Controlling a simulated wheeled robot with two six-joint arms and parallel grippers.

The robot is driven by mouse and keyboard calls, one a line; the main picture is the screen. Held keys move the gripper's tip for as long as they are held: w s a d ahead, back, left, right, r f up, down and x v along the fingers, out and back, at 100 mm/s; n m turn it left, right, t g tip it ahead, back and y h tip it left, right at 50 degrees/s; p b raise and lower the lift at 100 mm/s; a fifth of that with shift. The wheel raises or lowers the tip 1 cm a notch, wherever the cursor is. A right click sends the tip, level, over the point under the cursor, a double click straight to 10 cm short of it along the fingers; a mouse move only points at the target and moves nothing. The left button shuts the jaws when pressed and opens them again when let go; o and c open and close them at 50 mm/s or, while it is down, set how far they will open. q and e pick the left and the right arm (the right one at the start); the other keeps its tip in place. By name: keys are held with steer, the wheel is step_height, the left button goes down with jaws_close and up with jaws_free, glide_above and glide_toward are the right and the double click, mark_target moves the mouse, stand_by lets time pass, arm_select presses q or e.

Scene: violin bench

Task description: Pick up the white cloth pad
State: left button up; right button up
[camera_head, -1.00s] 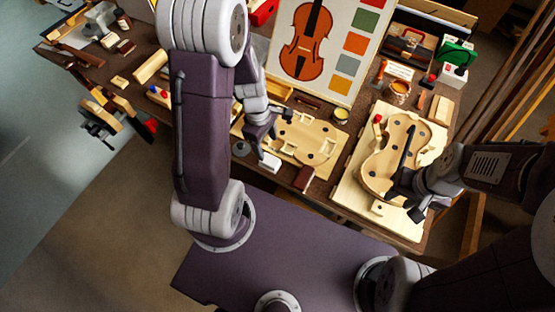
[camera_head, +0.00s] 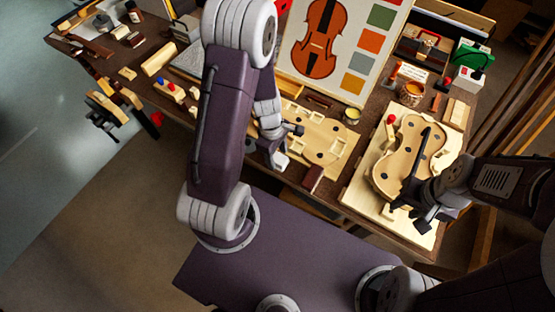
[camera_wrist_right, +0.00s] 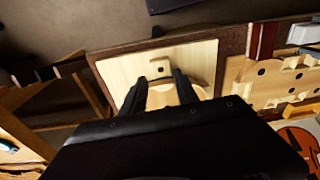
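The white cloth pad (camera_head: 281,160) is a small pale block at the front edge of the bench, left of a dark red block (camera_head: 313,178). My left gripper (camera_head: 276,151) is right at the pad from above and hides part of it. I cannot tell whether its fingers are closed on the pad. A whitish shape that looks like the pad (camera_wrist_right: 303,34) shows at the right edge of the right wrist view. My right gripper (camera_wrist_right: 160,92) has its fingers apart, with nothing visibly held, over the front of the pale violin plate (camera_head: 400,160).
A wooden mould (camera_head: 325,140) lies behind the pad. The violin plate lies on a pale board (camera_head: 359,203) at the right. A violin chart (camera_head: 345,50) stands behind. Wood pieces and a red-knobbed block (camera_head: 171,88) lie to the left.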

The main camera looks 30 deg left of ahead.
mark_target(277, 157)
arm_select(q)
jaws_close()
step_height(277, 157, up, 5)
steer(key=p, duration=0.2)
steer(key=shift+f+p, duration=0.1)
steer(key=shift+p, duration=0.3)
steer(key=s+d+r+p, duration=0.2)
steer(key=d+r, duration=0.4)
steer(key=d, duration=0.5)
steer(key=shift+s+d+p, duration=0.2)
steer(key=shift+s+p, duration=0.1)
steer(key=shift+p, duration=0.3)
steer(key=shift+r, duration=0.1)
steer(key=c, duration=0.7)
jaws_free()
steer(key=shift+c, duration=1.1)
